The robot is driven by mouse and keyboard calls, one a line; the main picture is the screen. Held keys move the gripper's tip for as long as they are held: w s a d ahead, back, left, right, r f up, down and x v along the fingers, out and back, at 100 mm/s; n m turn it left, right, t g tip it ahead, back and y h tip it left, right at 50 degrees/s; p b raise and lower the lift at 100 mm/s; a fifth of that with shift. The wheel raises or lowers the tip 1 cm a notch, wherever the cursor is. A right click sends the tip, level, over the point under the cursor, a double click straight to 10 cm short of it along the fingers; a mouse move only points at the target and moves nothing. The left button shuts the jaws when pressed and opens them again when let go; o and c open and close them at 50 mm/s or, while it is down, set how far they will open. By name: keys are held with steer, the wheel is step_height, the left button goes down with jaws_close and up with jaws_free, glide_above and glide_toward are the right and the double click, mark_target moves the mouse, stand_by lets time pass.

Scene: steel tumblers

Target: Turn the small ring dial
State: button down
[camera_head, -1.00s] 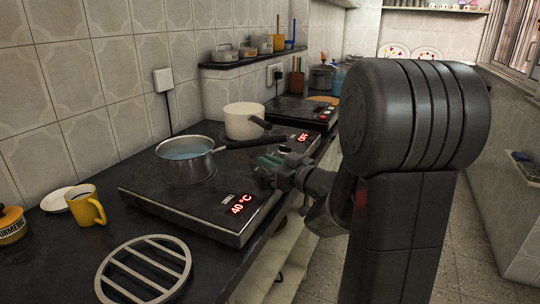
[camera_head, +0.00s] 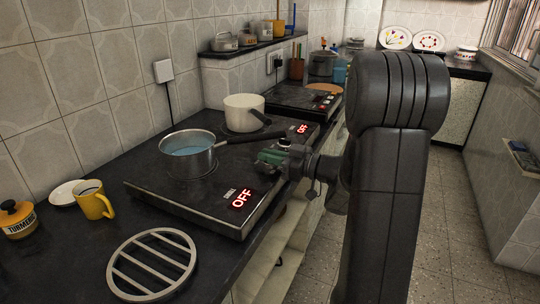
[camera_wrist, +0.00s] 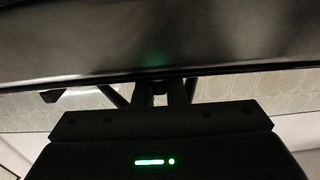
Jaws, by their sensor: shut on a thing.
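My gripper (camera_head: 282,158) is at the front edge of the near black hob (camera_head: 225,208), to the right of its lit display (camera_head: 243,199). The display reads OFF in red. In the wrist view, my dark fingers (camera_wrist: 175,92) reach up against the hob's dark front (camera_wrist: 160,38) and are shut on a small dark piece there. This looks like the small ring dial, but it is mostly hidden by the fingers and too dark to make out its ring.
A steel saucepan (camera_head: 189,160) with bluish liquid and a cream pot (camera_head: 243,113) stand on the hob, the saucepan's black handle pointing toward my gripper. A round trivet (camera_head: 152,262), a yellow mug (camera_head: 94,200) and a turmeric jar (camera_head: 17,220) are at left. The floor (camera_head: 310,270) is clear.

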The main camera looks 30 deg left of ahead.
steer(key=c, duration=1.5)
jaws_free()
steer(key=d, duration=0.4)
steer(key=w+d+p, duration=0.1)
steer(key=d, duration=0.8)
steer(key=shift+w+d+p, duration=0.3)
steer(key=shift+w+d, duration=0.05)
steer(key=a, duration=0.4)
steer(key=s+a+b, duration=0.1)
steer(key=a, duration=0.8)
steer(key=shift+s+a+b, duration=0.3)
steer(key=shift+s+a, duration=0.05)
steer(key=shift+d, duration=0.1)
